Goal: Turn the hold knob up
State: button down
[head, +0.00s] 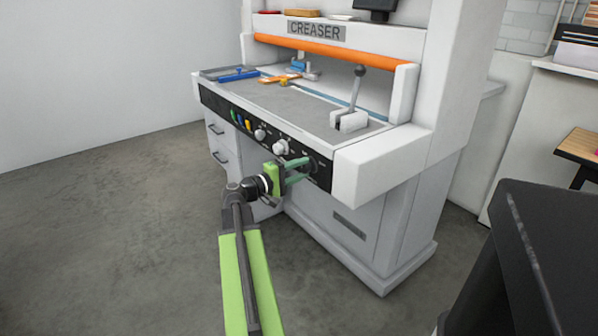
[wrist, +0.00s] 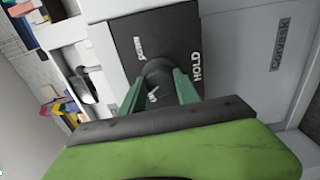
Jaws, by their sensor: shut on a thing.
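The hold knob (wrist: 157,74) is a dark round knob on a black panel marked HOLD in the wrist view. Smaller white markings lie on two sides of it, too small to read surely. My gripper (wrist: 158,88) has its two green fingers on either side of the knob and is shut on it. In the head view my gripper (head: 300,171) reaches the right end of the creaser's black front panel (head: 322,178). The knob is mostly hidden there by the fingers, and its exact angle cannot be told.
The creaser (head: 365,185) is a white machine with an orange bar (head: 330,50) and an upright lever (head: 356,90). Two pale knobs (head: 281,147) sit left of my gripper. A dark surface (head: 545,250) stands at the right. The floor at left is clear.

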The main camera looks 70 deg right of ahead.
jog(key=n, duration=0.5)
jog(key=shift+d+r, duration=0.1)
jog(key=shift+r, duration=0.05)
jog(key=shift+n, duration=0.4)
jog(key=c, duration=0.9)
grip_release()
jog(key=shift+w+a, duration=0.15)
jog(key=shift+a, duration=0.15)
jog(key=v, duration=1.7)
